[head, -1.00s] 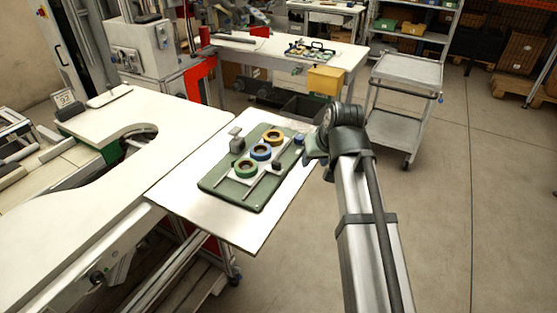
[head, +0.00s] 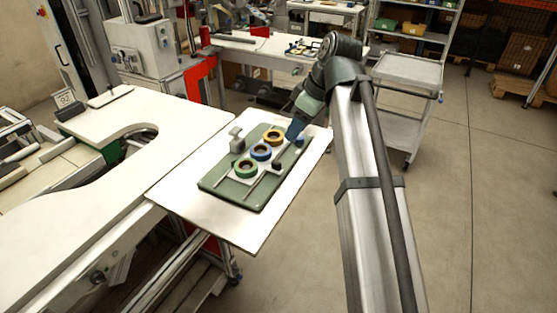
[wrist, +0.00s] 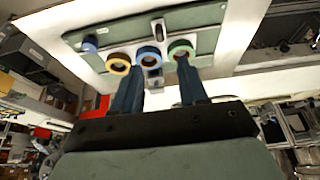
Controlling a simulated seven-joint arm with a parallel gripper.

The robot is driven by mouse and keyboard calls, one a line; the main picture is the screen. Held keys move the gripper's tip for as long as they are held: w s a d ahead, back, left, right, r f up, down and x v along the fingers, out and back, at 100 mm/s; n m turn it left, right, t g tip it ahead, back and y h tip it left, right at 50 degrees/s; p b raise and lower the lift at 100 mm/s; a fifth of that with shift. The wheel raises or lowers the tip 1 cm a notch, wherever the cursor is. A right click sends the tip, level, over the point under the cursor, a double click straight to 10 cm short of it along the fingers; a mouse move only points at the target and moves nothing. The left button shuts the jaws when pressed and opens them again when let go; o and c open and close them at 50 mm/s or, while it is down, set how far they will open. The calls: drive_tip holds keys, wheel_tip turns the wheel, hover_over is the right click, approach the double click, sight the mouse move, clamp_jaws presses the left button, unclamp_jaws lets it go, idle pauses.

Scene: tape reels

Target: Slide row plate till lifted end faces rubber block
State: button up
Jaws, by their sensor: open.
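The row plate (head: 232,173), a pale strip, lies on a green board and carries a green reel (head: 246,168), a blue reel (head: 261,152) and a yellow reel (head: 274,137). Its lifted end cannot be made out. A small dark piece (head: 277,166), possibly the rubber block, sits to the right of the row. My gripper (head: 294,132) is above the board's far right side, close to the yellow reel.
The green board (head: 225,190) lies on a white table (head: 215,220) and has thin rails. A grey bracket (head: 237,140) stands at its left edge and a blue knob (head: 300,140) at its far right corner. The table's near part is clear.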

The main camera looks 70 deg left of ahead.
sight(278, 162)
drive_tip(key=x, duration=1.3)
drive_tip(key=shift+s+a+f, duration=0.1)
drive_tip(key=shift+a+f, duration=0.05)
drive_tip(key=shift+f, duration=0.15)
clamp_jaws()
